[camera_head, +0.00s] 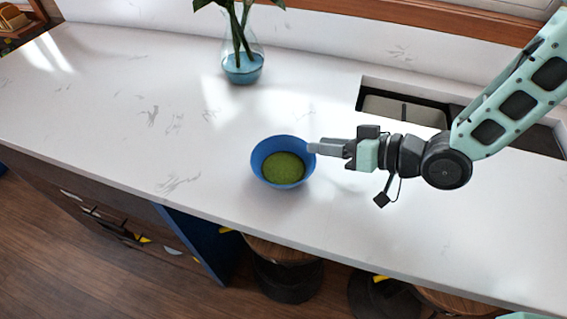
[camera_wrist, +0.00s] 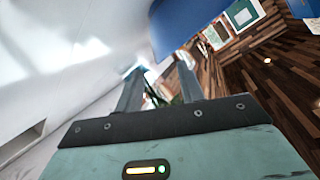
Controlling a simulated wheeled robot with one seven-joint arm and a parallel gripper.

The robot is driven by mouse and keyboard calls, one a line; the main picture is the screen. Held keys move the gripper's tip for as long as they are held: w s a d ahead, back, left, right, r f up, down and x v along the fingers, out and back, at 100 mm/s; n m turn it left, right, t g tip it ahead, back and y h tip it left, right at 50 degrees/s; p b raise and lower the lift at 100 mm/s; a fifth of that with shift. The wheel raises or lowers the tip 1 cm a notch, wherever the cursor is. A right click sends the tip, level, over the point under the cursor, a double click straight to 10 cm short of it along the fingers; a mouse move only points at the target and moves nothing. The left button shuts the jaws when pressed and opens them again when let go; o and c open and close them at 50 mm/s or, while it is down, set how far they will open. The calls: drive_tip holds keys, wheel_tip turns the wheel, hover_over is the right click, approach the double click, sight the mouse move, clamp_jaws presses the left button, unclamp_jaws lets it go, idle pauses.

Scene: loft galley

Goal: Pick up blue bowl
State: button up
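The blue bowl (camera_head: 283,145) stands upright on the white counter, with a round green area in its bottom. My gripper (camera_head: 312,147) reaches in from the right, lying about level, with its fingertips at the bowl's right rim. In the wrist view the two fingers (camera_wrist: 160,72) are apart with a gap between them. The blue bowl (camera_wrist: 187,22) fills the top middle there, just past the fingertips and partly behind the right one. I cannot tell whether a finger touches the rim.
A glass vase (camera_head: 243,66) with blue liquid and green leaves stands behind the bowl. A sink (camera_head: 405,108) is cut into the counter under my arm. Stools (camera_head: 285,268) stand below the front edge. The counter (camera_head: 110,100) left of the bowl is clear.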

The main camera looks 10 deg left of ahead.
sight(290, 141)
drive_tip(key=shift+w+a+f, duration=0.15)
drive_tip(key=shift+a+f, duration=0.05)
drive_tip(key=shift+a, duration=0.5)
drive_tip(key=p+x, duration=0.3)
drive_tip(key=x, duration=0.1)
drive_tip(key=shift+a+r, duration=0.1)
drive_tip(key=shift+a, duration=0.3)
drive_tip(key=shift+w+a+f, duration=0.15)
drive_tip(key=shift+a+f, duration=0.05)
drive_tip(key=shift+a, duration=0.05)
clamp_jaws()
